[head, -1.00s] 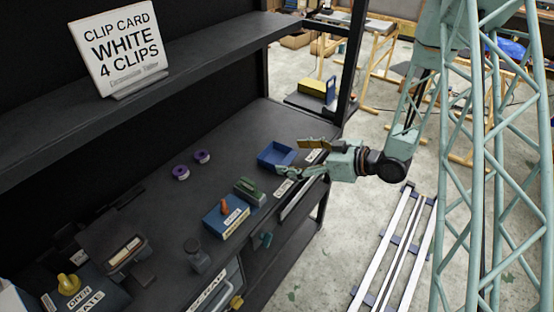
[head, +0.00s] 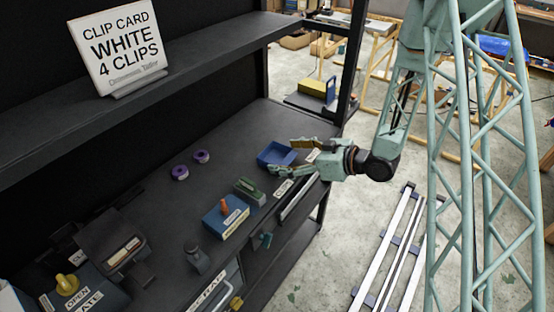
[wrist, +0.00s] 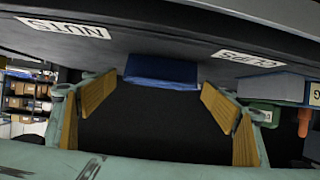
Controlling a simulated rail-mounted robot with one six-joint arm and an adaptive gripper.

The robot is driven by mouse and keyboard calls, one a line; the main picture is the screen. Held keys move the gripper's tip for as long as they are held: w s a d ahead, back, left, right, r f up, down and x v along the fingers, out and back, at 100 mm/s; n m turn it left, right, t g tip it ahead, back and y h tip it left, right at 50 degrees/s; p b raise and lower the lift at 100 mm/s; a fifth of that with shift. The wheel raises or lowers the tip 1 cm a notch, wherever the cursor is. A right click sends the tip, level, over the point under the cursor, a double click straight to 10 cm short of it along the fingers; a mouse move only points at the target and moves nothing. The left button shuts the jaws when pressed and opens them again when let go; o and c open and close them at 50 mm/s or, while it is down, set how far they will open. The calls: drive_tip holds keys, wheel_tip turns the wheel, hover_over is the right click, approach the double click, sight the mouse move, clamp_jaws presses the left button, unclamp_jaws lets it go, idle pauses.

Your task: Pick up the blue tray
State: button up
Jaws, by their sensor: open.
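The blue tray (head: 271,160) is a small open box on the dark workbench, towards its far right end. In the wrist view the blue tray (wrist: 162,70) shows at the top middle, beyond the fingertips and centred between them. My gripper (head: 298,158) is open and empty, with its tan-padded fingers spread at the tray's right side. In the head view one finger overlaps the tray's edge; I cannot tell whether it touches. The open fingers (wrist: 162,105) also show in the wrist view, apart from the tray.
A green block (head: 250,191) and a blue box with an orange knob (head: 226,217) stand nearer on the bench (head: 215,180). Two purple rolls (head: 190,165) lie behind. A shelf (head: 200,60) with a sign card (head: 118,45) runs above. The bench's front edge carries labels.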

sight(266, 155)
drive_tip(key=shift+x, duration=1.75)
drive_tip(key=shift+c, duration=0.7)
drive_tip(key=c, duration=0.8)
